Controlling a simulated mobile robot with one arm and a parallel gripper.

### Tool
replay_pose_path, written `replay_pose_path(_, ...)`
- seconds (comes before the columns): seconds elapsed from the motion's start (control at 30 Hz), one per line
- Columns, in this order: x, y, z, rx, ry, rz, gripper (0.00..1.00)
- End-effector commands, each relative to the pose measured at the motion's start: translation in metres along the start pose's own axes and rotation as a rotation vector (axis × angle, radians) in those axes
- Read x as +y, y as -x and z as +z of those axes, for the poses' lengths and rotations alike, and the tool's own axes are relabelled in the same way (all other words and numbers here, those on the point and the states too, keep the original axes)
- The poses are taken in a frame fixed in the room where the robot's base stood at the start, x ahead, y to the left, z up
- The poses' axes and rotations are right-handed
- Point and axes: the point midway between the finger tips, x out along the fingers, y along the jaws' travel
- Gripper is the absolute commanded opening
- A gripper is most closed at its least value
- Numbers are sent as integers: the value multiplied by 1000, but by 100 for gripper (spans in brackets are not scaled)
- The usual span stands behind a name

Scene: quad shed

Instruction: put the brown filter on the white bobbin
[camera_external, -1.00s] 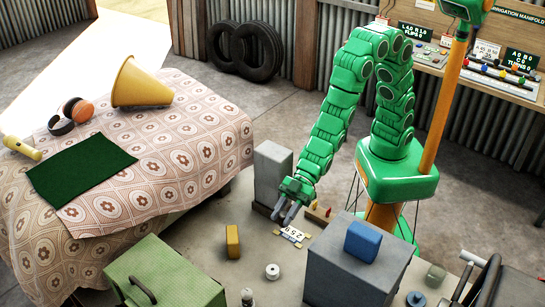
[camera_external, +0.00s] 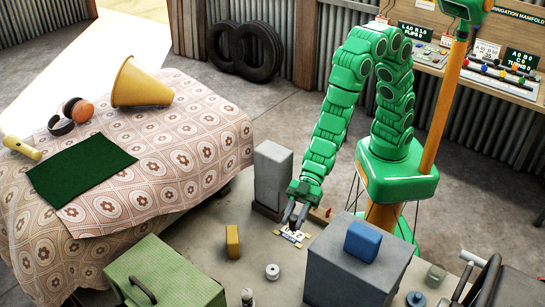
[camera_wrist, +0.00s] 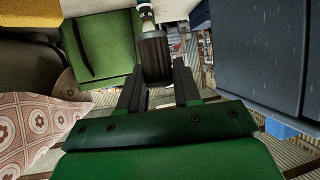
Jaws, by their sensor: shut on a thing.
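The brown filter (camera_wrist: 155,57) is a dark, ribbed cylinder between my fingers in the wrist view. My gripper (camera_wrist: 158,88) is shut on it. In the external view my gripper (camera_external: 294,220) points down low over the bench, beside the numbered card; the filter is hard to make out there. The white bobbin (camera_external: 272,271) is a small spool standing on the bench, nearer the camera and apart from the gripper. A small pale thing (camera_wrist: 145,14) shows beyond the filter in the wrist view; I cannot tell whether it is the bobbin.
A large grey box (camera_external: 350,270) with a blue block (camera_external: 362,241) on it stands right of the bobbin. A yellow block (camera_external: 233,241) stands to its left, and a green box (camera_external: 165,278) at front left. A grey post (camera_external: 272,176) rises behind. A small grey item (camera_external: 247,297) sits near the bobbin.

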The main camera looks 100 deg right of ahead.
Motion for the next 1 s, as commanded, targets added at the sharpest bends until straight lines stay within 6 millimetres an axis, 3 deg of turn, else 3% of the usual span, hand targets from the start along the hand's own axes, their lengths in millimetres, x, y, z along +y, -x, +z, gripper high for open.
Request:
replay_pose_path(0.33, 11, -45, 1, -2, -1, 0, 4)
replay_pose_path(0.7, 19, -84, 20, -2, -1, -1, 4)
replay_pose_path(1.0, 23, -104, 29, 0, -1, 0, 4)
